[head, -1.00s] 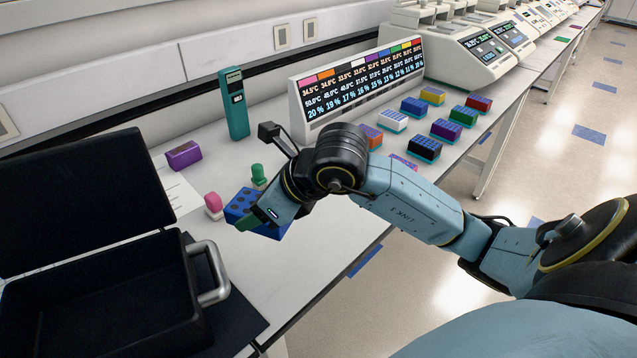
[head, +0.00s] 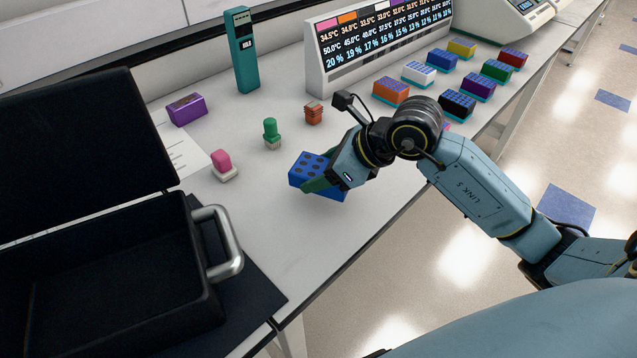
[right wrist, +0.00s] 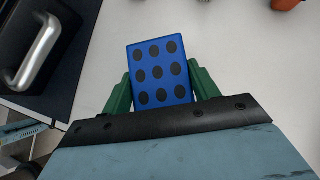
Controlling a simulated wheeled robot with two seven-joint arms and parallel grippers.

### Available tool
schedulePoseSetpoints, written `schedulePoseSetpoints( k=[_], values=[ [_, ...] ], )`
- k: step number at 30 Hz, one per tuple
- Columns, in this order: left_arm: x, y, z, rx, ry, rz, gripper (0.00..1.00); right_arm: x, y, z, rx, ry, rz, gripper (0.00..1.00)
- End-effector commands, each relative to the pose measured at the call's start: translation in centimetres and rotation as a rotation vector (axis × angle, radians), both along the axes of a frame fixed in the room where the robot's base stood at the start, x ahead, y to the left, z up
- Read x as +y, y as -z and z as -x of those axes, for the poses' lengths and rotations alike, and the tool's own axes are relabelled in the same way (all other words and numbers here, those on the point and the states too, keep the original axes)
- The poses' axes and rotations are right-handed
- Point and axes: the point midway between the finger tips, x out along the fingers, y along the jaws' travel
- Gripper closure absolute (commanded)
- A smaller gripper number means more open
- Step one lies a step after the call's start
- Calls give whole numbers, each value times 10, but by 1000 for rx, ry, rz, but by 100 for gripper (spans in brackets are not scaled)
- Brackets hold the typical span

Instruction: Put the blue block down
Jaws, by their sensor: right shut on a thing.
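The blue block (head: 312,170) has dark round wells on its top face. My right gripper (head: 322,183) is shut on it near the front part of the bench. In the right wrist view the blue block (right wrist: 158,72) sits between the green fingers of the right gripper (right wrist: 160,88), one on each side. I cannot tell whether the block touches the bench top or is held a little above it. My left gripper is not in view.
An open black case (head: 110,290) with a grey handle stands at left. Pink (head: 224,165) and green (head: 271,133) stamp-like items, a small orange-red item (head: 313,113) and a purple block (head: 186,109) are nearby. Several coloured blocks stand before the display (head: 380,45). Bench around the blue block is clear.

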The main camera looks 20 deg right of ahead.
Motion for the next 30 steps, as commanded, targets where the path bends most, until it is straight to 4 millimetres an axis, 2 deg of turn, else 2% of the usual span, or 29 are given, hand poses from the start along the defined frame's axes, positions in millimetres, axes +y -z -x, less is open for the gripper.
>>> schedulePoseSetpoints(
  k=[5,12,23,24,29,30],
  values=[
    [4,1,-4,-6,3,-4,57,0,12,0,-4,0,-2,81],
    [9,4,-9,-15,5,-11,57,0,41,0,-4,1,-2,81],
    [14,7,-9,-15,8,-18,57,0,44,-1,-7,0,0,81],
    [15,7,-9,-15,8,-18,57,0,46,0,-1,1,2,39],
    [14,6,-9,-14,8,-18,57,0,45,0,-2,1,1,18],
    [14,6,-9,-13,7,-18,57,0,45,0,-2,1,1,18]
  ],
)
